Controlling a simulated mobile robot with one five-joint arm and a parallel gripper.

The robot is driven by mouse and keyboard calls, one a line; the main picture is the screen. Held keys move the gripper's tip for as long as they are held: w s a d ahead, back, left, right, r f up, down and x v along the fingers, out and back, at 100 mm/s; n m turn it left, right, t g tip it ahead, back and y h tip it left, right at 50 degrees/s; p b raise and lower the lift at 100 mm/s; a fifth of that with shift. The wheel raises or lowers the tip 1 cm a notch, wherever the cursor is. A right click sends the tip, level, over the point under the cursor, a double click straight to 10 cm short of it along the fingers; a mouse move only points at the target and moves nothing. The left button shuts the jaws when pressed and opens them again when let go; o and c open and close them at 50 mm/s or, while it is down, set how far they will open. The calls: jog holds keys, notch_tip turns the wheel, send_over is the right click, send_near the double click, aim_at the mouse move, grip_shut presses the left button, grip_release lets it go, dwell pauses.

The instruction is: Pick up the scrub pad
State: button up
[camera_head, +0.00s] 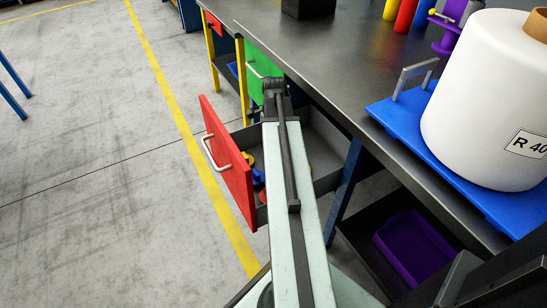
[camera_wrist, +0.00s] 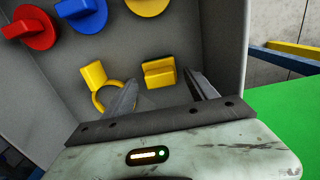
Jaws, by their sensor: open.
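A small yellow block with a dark band (camera_wrist: 158,72), which looks like the scrub pad, lies in the open grey drawer (camera_wrist: 215,40). My gripper (camera_wrist: 162,79) is open, and in the wrist view the block shows between and just beyond its two fingertips. I cannot tell how far above it the fingers are. No contact is visible. In the head view my arm reaches over the drawer with the red front (camera_head: 228,160) and hides the block and my gripper.
A yellow ring-shaped piece (camera_wrist: 93,76) lies close to the left finger. Red (camera_wrist: 30,28), blue (camera_wrist: 82,14) and yellow (camera_wrist: 147,5) round knobbed pieces lie farther off in the drawer. The workbench (camera_head: 330,62) carries a big white bobbin (camera_head: 480,100) on a blue base.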

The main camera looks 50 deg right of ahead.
notch_tip(320, 180, down, 2)
jog(key=shift+f+b, duration=0.1)
jog(key=shift+b, duration=0.25)
jog(key=shift+r, duration=0.2)
grip_shut()
notch_tip(320, 180, up, 36)
jog(key=p, duration=3.5)
jog(key=shift+f+p, duration=0.25)
jog(key=shift+p, duration=0.15)
